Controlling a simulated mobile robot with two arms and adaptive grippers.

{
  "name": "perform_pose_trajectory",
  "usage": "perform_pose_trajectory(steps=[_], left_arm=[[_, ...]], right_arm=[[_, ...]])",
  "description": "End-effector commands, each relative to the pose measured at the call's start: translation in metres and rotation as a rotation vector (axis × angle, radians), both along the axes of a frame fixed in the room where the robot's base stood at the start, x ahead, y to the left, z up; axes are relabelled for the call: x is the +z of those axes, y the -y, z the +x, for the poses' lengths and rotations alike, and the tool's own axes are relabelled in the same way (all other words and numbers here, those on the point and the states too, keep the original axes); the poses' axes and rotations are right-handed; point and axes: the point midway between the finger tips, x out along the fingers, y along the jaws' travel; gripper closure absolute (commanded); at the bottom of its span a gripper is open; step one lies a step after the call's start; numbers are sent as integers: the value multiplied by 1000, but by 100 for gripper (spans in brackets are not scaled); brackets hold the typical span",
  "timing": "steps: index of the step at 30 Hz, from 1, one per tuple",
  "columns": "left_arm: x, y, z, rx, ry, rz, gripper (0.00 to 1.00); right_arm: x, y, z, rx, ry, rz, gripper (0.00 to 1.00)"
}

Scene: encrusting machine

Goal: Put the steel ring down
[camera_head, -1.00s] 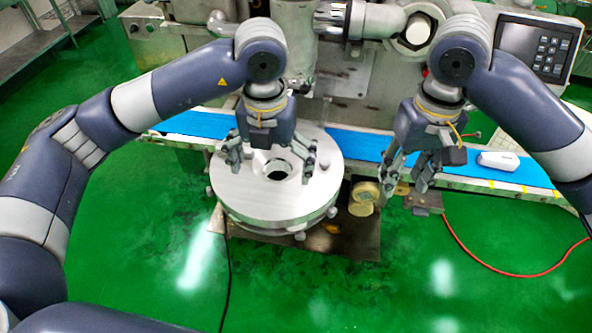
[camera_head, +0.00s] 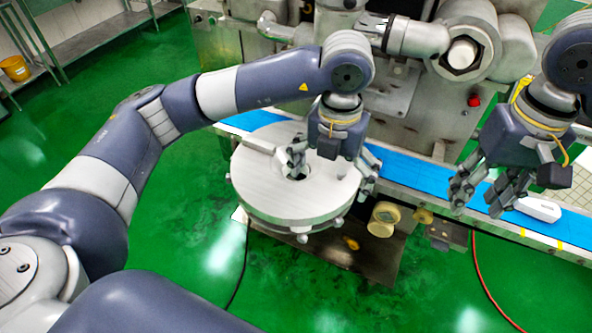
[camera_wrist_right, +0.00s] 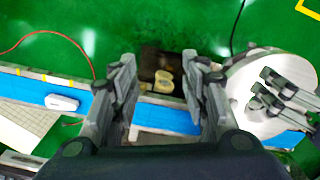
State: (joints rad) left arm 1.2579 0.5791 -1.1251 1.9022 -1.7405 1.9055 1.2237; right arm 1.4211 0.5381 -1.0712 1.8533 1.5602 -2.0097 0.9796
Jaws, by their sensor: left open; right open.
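A large round steel disc (camera_head: 262,197) with a dark central hole sits in front of the machine, across the blue belt. It also shows in the right wrist view (camera_wrist_right: 240,80). I cannot make out a separate steel ring; any rim at the hole is partly covered by my left gripper. My left gripper (camera_head: 331,172) is open over the right half of the disc, one finger by the hole and the other near the disc's right edge. Nothing shows between its fingers. My right gripper (camera_head: 484,192) is open and empty above the belt, right of the disc; its spread fingers show in the wrist view (camera_wrist_right: 163,88).
The blue belt (camera_head: 420,178) runs behind the disc to the right. A white rounded object (camera_head: 538,209) lies on it beside my right gripper. Yellowish round knobs (camera_head: 382,219) stand below the belt. A red cable (camera_head: 479,280) and green floor (camera_head: 150,270) are in front.

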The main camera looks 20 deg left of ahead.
Motion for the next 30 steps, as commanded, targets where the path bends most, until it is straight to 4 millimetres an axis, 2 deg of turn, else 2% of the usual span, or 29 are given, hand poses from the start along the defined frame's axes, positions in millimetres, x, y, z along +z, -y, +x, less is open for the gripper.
perform_pose_trajectory(steps=[1, 6, 12, 18, 30], left_arm=[[0, 0, 0, 0, 0, 0, 0], [0, 0, 0, -1, 0, 0, 0], [0, 0, 0, -1, 0, 0, 0], [0, 0, 0, 0, 0, 0, 0], [0, 0, 0, -1, 0, 0, 0]], right_arm=[[11, 0, 1, -1, 5, 0, 58], [39, -2, 0, -1, 3, 0, 58], [61, -4, 0, 0, 1, 0, 58], [69, -4, -1, 0, -1, 1, 58], [69, -4, -1, 0, -1, 1, 58]])
